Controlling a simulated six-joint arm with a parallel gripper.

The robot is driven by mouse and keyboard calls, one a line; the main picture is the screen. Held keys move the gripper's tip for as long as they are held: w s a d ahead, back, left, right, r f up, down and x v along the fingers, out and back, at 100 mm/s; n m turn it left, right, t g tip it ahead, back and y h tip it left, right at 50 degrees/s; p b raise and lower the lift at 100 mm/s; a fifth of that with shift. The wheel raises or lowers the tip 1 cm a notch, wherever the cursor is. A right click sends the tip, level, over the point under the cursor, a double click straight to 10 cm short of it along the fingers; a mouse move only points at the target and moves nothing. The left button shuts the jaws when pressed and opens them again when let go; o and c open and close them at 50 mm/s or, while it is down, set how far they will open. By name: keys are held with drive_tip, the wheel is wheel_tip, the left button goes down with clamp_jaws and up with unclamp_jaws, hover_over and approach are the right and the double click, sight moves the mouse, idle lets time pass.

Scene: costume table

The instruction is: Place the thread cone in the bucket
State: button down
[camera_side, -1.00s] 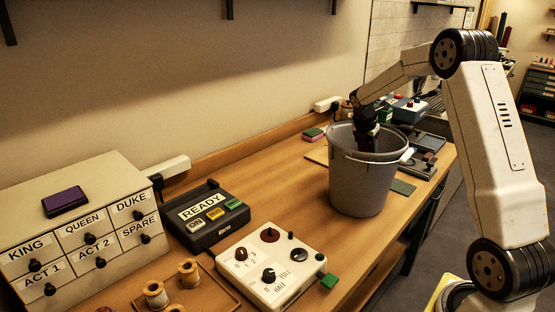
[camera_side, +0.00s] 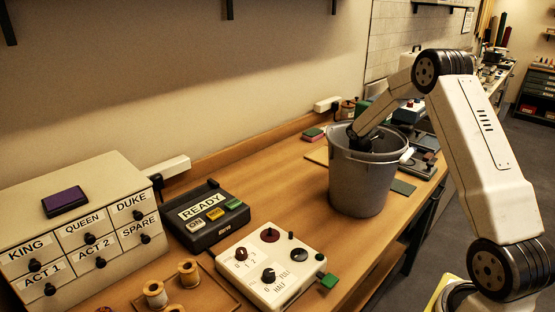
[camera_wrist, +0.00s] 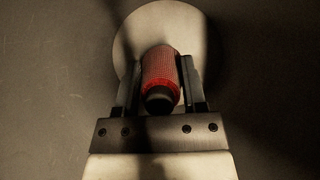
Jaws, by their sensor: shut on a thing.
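The grey bucket (camera_side: 352,183) stands upright on the wooden table in the side view. My arm reaches down over its rim, and my gripper is hidden inside it there. In the wrist view my gripper (camera_wrist: 160,68) is shut on the red thread cone (camera_wrist: 159,72), one finger on each side. The cone has a dark end (camera_wrist: 160,98) towards the camera. Dark grey bucket wall (camera_wrist: 50,70) surrounds it. A pale round area (camera_wrist: 150,12) lies beyond the cone. I cannot tell whether the cone touches the bottom.
A white control box (camera_side: 270,266) and a black READY box (camera_side: 206,216) stand left of the bucket. A labelled drawer cabinet (camera_side: 80,225) is at the far left. Thread spools (camera_side: 188,272) sit in a tray at the front. A green pad (camera_side: 402,187) lies right of the bucket.

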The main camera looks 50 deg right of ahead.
drive_tip(key=shift+f, duration=0.25)
drive_tip(key=shift+f, duration=1.75)
drive_tip(key=shift+f, duration=0.2)
drive_tip(key=shift+c, duration=0.7)
unclamp_jaws()
drive_tip(key=shift+r, duration=0.1)
drive_tip(key=v, duration=1.2)
drive_tip(key=shift+r, duration=0.2)
